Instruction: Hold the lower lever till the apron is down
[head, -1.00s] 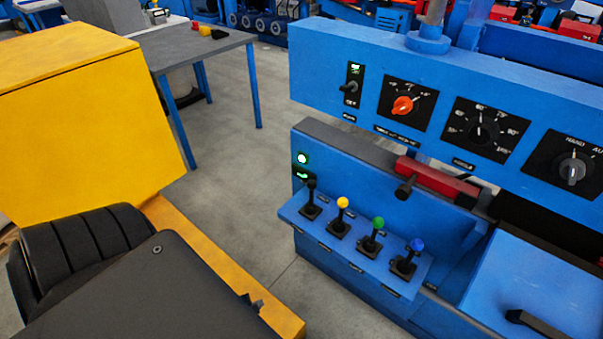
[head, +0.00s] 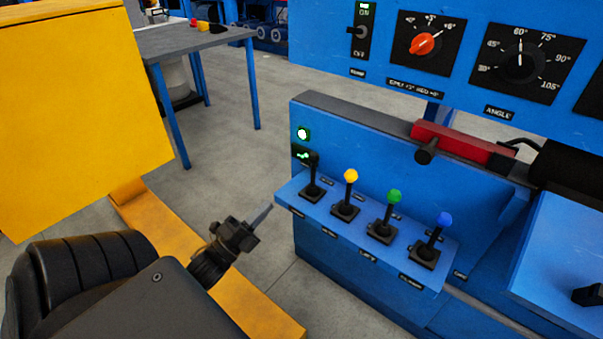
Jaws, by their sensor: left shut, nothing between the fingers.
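A row of four-colour levers stands on a blue shelf (head: 285,192): a black-topped lever (head: 313,175), a yellow-topped lever (head: 350,178), a green-topped lever (head: 394,198) and a blue-topped lever (head: 444,221). All look roughly upright. The small labels on the shelf's front edge are too small to read surely, so I cannot tell which is the lower lever. My left gripper (head: 267,210) is shut and empty, left of the shelf and apart from the levers. My right gripper is not in view. I cannot surely pick out the apron.
A blue panel with a switch (head: 362,32), an orange knob (head: 424,43) and an angle dial (head: 520,60) hangs above the levers. A green lamp (head: 303,134) glows beside them. A red block (head: 463,143) lies behind. A grey table (head: 190,40) stands back left.

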